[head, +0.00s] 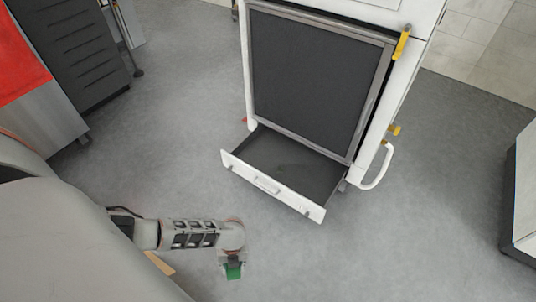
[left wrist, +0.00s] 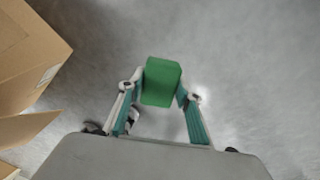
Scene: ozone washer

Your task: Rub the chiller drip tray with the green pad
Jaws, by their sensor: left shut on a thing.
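The chiller (head: 320,75) is a white cabinet with a dark front panel. Its drip tray (head: 308,172) is a dark-floored drawer with a white front, pulled out at the cabinet's base. A faint darker patch shows on the tray floor. The green pad (left wrist: 162,82) is a small block held between the fingers of my left gripper (left wrist: 160,90). In the head view the pad (head: 233,271) hangs over the floor, in front of the tray and apart from it. My right gripper is not in view.
An open cardboard box (left wrist: 30,55) is at the left of the left wrist view. A dark slatted unit (head: 70,45) stands at the upper left. A white handle (head: 377,170) sticks out at the chiller's right. Grey floor is clear around the tray.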

